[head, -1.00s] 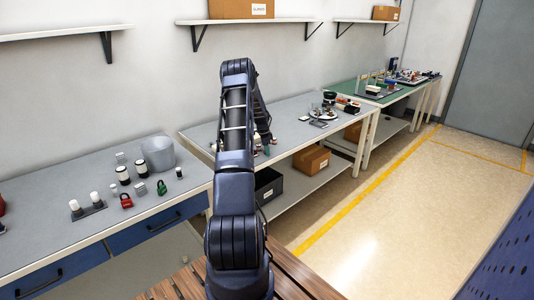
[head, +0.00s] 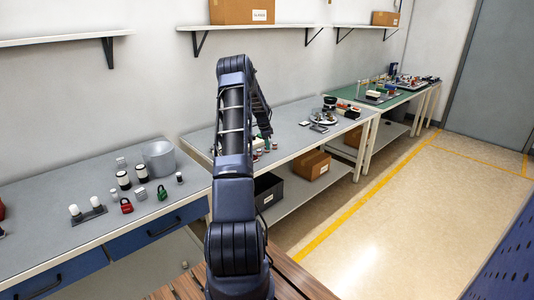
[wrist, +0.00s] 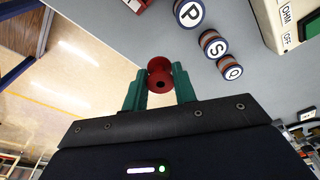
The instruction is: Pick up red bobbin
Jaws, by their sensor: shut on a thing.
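The red bobbin (wrist: 159,76) is in the wrist view, held between the two green fingers of my gripper (wrist: 160,88). The gripper is shut on it, and the hole in the bobbin's end faces the camera. The bobbin appears clear of the grey table top (wrist: 228,18) behind it, near the table's edge. In the head view my arm hides most of the gripper, and I cannot make out the held bobbin there.
In the head view, the left table holds a grey bin (head: 159,157) and padlocks (head: 126,206).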

